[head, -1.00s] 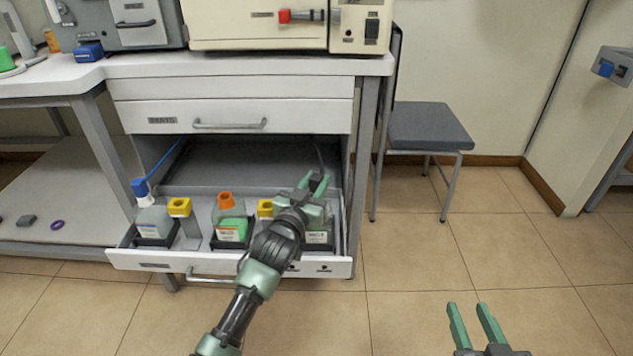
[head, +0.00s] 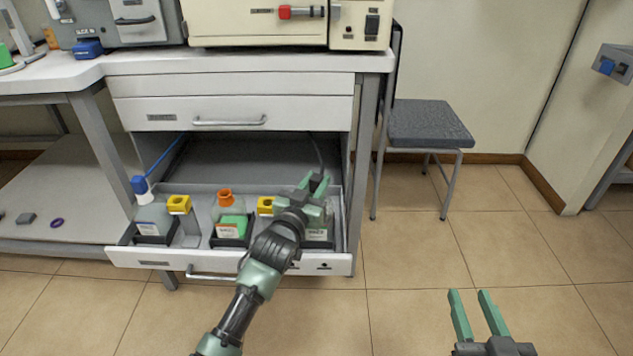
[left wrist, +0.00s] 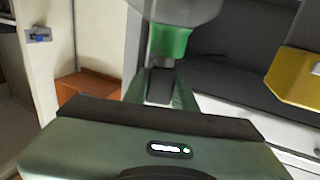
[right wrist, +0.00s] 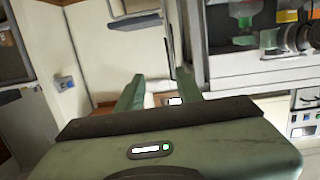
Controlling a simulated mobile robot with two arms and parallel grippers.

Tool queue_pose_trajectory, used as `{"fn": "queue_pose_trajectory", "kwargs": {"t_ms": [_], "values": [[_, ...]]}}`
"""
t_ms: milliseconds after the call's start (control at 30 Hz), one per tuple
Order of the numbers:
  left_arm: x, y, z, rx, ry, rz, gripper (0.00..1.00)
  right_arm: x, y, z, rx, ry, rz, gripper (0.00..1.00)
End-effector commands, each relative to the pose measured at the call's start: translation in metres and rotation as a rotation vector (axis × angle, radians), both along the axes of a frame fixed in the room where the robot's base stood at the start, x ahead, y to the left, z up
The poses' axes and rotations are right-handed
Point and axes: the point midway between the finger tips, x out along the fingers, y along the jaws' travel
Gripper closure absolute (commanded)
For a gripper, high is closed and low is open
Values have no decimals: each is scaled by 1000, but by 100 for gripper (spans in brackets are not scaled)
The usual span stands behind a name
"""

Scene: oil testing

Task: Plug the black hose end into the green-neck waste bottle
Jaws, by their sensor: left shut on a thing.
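My left gripper (head: 314,186) is over the right end of the open lower drawer (head: 135,262), shut on the black hose end (left wrist: 160,85). The black hose (head: 317,150) rises from it toward the back of the cabinet. The green-neck waste bottle (head: 318,233) stands in the drawer, partly hidden by my gripper; its green neck (left wrist: 170,41) shows in the left wrist view, right by the hose end. I cannot tell whether the hose end is inside the neck. My right gripper (head: 472,302) is open and empty over the floor; its fingers also show in its wrist view (right wrist: 160,90).
The drawer also holds an orange-neck bottle (head: 226,207), a bottle with a blue-capped hose (head: 140,188), and yellow blocks (head: 179,204). A chair (head: 430,125) stands right of the cabinet. The floor at right is clear.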

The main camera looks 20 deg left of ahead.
Motion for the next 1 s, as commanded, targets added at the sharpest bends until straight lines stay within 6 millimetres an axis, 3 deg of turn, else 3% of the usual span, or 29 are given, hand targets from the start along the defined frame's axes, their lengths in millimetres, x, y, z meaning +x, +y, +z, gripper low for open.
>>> {"fn": "queue_pose_trajectory", "kwargs": {"t_ms": [933,967,1000], "values": [[0,0,-8,0,0,0,100,4,4,19,21,-89,7,64],[0,0,-8,0,0,0,71,4,4,19,21,-89,7,64],[0,0,-8,0,0,0,59,4,4,19,21,-89,7,64]]}}
